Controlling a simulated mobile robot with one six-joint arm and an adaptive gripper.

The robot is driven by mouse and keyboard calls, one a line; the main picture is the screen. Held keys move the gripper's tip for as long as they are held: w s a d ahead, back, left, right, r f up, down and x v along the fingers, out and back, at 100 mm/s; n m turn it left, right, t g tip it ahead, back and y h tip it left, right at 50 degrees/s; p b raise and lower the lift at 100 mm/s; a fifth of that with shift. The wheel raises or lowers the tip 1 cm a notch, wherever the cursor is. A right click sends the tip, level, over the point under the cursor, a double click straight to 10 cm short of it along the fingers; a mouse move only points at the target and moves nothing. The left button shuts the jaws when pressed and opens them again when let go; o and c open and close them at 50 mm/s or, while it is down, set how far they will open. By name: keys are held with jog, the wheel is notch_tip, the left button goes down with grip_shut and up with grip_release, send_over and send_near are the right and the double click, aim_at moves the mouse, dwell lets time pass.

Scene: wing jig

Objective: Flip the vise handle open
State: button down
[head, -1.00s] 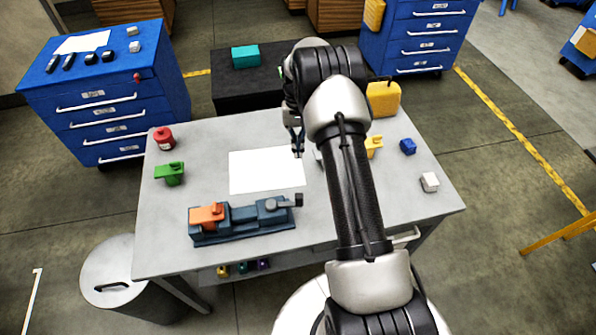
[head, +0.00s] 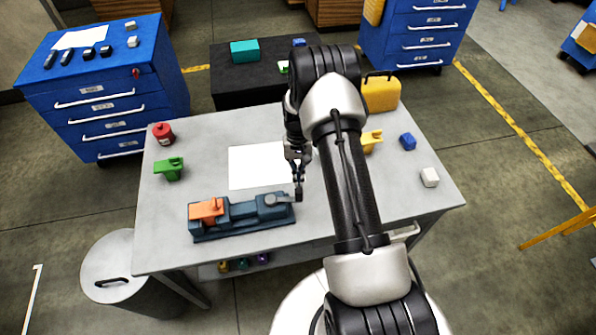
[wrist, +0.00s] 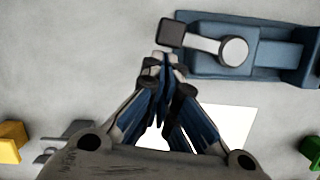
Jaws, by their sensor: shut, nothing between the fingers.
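The blue vise (head: 240,217) sits on the grey table with an orange part (head: 207,210) in its left end. Its handle (head: 285,199) is a grey lever with a round pivot and a dark square knob. In the wrist view the handle (wrist: 203,42) points left from its pivot, with the dark knob (wrist: 171,33) past the end of the vise body (wrist: 262,48). My gripper (head: 299,196) is shut and empty. In the wrist view its fingertips (wrist: 165,62) are close to the knob; I cannot tell whether they touch it.
A white sheet (head: 255,166) lies behind the vise. A green part (head: 169,168) and a red can (head: 163,134) are at the table's left. A yellow part (head: 371,140), a blue block (head: 408,142) and a white block (head: 429,177) are at the right.

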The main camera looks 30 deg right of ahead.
jog(key=shift+s, duration=0.1)
dwell(0.3)
jog(key=shift+s+m, duration=0.3)
jog(key=shift+m, duration=0.1)
